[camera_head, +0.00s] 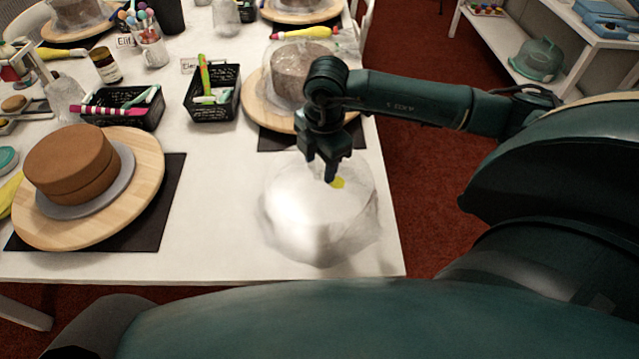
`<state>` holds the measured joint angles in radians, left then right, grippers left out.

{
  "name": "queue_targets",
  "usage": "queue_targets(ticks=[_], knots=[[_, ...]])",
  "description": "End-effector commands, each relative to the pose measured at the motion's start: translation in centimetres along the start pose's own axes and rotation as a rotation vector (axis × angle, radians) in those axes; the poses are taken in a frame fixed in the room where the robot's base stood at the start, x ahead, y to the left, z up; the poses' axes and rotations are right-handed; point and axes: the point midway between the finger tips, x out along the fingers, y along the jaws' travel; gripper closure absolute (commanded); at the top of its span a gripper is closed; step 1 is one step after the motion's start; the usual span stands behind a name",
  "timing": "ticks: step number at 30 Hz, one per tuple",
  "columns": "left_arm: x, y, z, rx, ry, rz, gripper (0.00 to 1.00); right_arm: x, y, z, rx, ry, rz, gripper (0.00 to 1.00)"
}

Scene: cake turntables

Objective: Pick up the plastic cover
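The plastic cover (310,215) is a clear, hazy dome near the front right corner of the white table. My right gripper (321,178) points down at the cover's upper part, beside the yellow-green patch. Its fingers are small and dark here, and I cannot tell whether they are open or shut, or whether they touch the cover. My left gripper is not in view.
A brown cake (72,165) stands on a wooden turntable (140,200) at the left. Behind my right gripper is another covered cake (300,75). Black baskets (212,105) with tools stand mid-table. The table (215,240) is clear between the brown cake and the plastic cover.

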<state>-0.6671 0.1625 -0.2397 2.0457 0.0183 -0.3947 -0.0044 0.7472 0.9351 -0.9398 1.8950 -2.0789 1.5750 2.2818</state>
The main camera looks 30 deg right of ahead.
Motion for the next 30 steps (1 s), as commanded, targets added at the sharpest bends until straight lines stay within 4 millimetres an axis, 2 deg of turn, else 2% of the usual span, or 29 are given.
queue_targets(ticks=[2, 17, 30], knots=[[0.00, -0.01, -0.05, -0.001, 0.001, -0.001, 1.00, -0.03, 0.01, -0.01, 0.000, 0.000, 0.000, 0.59], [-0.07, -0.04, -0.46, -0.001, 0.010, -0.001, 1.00, -0.08, 0.02, -0.01, 0.000, 0.000, 0.000, 1.00], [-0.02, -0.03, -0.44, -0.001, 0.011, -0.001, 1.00, -0.59, 0.13, -0.01, 0.000, 0.000, 0.003, 1.00]])
